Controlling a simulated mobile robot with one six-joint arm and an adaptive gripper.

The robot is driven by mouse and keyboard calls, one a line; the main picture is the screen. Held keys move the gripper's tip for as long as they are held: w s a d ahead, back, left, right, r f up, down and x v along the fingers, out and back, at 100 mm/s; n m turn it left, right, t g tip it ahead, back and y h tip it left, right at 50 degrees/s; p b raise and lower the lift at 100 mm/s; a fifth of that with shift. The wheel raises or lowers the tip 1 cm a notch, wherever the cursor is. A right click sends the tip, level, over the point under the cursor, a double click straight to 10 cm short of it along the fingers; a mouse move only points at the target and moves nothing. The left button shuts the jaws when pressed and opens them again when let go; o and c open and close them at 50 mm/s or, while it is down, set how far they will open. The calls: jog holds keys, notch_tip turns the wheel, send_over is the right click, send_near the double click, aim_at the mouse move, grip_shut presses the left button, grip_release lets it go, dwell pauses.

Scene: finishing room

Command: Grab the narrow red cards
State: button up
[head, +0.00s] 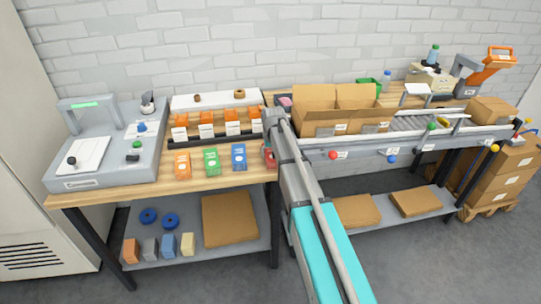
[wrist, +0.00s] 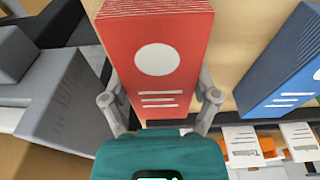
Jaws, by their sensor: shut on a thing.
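The narrow red cards (wrist: 158,60) form a tall red block with a white circle and white lines, filling the middle of the wrist view. My gripper (wrist: 160,100) is shut on them, one finger against each side. In the head view, only a bit of the red cards (head: 268,156) shows beside my gripper, at the right end of the wooden bench; my arm hides the rest. I cannot tell whether they still touch the bench.
Blue (head: 238,157), green (head: 211,161) and orange (head: 181,164) card packs stand in a row to the left. Behind them is a dark rack (head: 213,138) of orange-and-white packs. An open cardboard box (head: 312,108) stands to the right, near the roller conveyor (head: 415,122).

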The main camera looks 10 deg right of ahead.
aim_at(271, 151)
jog(key=shift+r, duration=0.15)
notch_tip(271, 151, up, 3)
jog(key=p, duration=0.3)
jog(key=s+r+p, duration=0.1)
jog(key=r+p, duration=0.1)
jog(key=s+r+p, duration=0.4)
jog(key=p, duration=0.1)
jog(key=shift+s+a+r, duration=0.25)
jog(key=shift+a+r, duration=0.05)
jog(key=s+a+r+p, duration=0.1)
jog(key=s+r+p, duration=0.2)
jog(key=s, duration=0.5)
jog(key=shift+s, duration=0.2)
